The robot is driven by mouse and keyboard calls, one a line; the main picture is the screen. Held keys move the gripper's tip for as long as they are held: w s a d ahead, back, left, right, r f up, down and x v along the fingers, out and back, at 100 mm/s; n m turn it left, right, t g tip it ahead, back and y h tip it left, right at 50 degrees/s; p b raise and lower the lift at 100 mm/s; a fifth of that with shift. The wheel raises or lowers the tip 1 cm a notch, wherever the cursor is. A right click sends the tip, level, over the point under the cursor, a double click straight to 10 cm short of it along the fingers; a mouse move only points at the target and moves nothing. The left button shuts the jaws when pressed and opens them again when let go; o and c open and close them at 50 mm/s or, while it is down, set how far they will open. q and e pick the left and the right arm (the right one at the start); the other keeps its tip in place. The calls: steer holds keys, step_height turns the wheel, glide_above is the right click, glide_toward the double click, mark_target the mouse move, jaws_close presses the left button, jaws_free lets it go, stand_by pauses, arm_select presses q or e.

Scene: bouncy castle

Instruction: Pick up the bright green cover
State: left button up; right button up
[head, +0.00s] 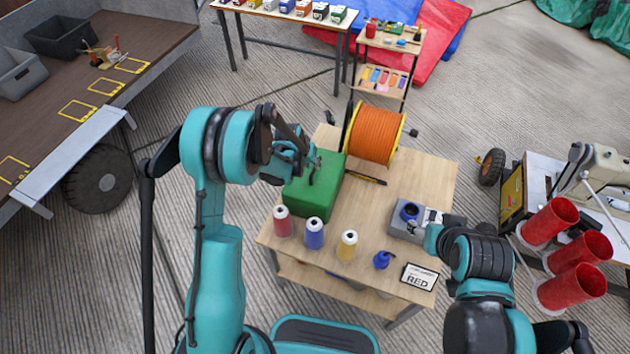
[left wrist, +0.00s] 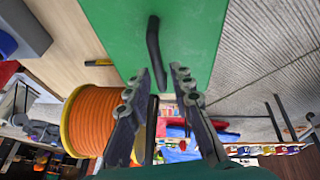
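The bright green cover (head: 325,182) is a box-shaped piece on the wooden table, left of the orange spool. In the left wrist view its green face (left wrist: 195,30) fills the top middle, with a black bar handle (left wrist: 153,45) on it. My left gripper (head: 308,168) is at the cover's top in the head view. In the left wrist view its two fingers (left wrist: 157,80) are apart, with the end of the handle between the tips and no clear contact. My right arm is at the lower right; its fingers cannot be made out.
An orange cable spool (head: 375,133) stands close behind the cover. Red, blue and yellow thread cones (head: 314,234) stand in front. The table's middle is fairly clear.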

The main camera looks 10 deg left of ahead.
mark_target(315, 180)
arm_select(q)
steer(key=b+x, duration=0.1)
steer(key=x, duration=0.4)
steer(key=shift+w+d+r, duration=0.1)
steer(key=shift+r, duration=0.05)
steer(key=shift+r, duration=0.1)
jaws_close()
